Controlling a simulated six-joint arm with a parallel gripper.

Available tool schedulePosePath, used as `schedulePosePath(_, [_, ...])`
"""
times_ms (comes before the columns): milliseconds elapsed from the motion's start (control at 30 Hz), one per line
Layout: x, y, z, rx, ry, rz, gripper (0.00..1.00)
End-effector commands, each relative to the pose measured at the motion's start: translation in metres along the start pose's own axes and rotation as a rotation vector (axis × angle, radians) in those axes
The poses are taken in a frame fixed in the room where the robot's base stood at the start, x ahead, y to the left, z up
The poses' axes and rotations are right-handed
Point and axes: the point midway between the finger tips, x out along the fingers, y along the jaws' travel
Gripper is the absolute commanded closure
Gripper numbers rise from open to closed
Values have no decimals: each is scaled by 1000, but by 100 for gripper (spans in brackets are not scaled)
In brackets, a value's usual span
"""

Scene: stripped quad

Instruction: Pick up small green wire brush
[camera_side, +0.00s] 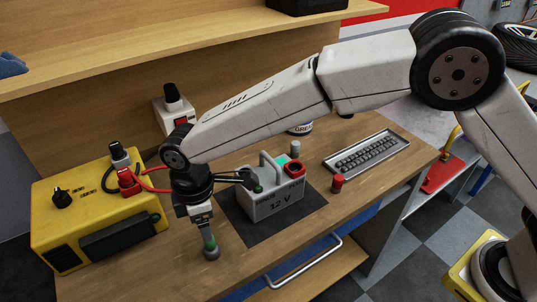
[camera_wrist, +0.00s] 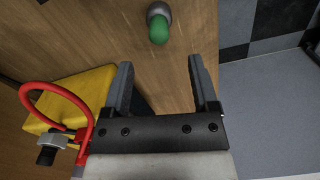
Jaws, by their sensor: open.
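The small green wire brush is a short green piece with a grey end. In the side view the brush (camera_side: 209,243) is near the bench's front edge, just below my gripper (camera_side: 205,226). The fingers are small and partly hard to make out there. In the wrist view the brush (camera_wrist: 160,30) is just beyond the fingertips, roughly centred between their lines. My gripper (camera_wrist: 161,64) is open, with nothing between its two dark fingers. I cannot tell whether the fingertips are level with the brush.
A yellow box (camera_side: 90,215) with red and black leads stands left of my gripper. A grey 12 V battery (camera_side: 275,196) sits on a dark mat (camera_side: 240,226) to the right. A red piece (camera_side: 337,184) and a metal tray (camera_side: 388,141) are farther right.

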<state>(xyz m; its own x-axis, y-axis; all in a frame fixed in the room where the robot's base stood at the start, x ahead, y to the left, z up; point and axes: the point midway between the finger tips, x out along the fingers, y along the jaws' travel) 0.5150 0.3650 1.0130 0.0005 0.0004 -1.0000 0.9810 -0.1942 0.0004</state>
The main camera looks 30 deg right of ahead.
Motion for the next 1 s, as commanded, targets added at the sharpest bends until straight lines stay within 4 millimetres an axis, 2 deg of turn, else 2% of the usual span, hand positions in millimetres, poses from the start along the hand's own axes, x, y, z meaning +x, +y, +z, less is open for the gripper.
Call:
schedulePosePath(133, [12, 0, 1, 0, -2, -1, 24])
schedulePosePath(467, [19, 0, 1, 0, -1, -1, 24])
schedulePosePath(800, [55, 1, 3, 1, -2, -1, 24])
schedulePosePath(1000, [67, 1, 2, 1, -1, 2, 24])
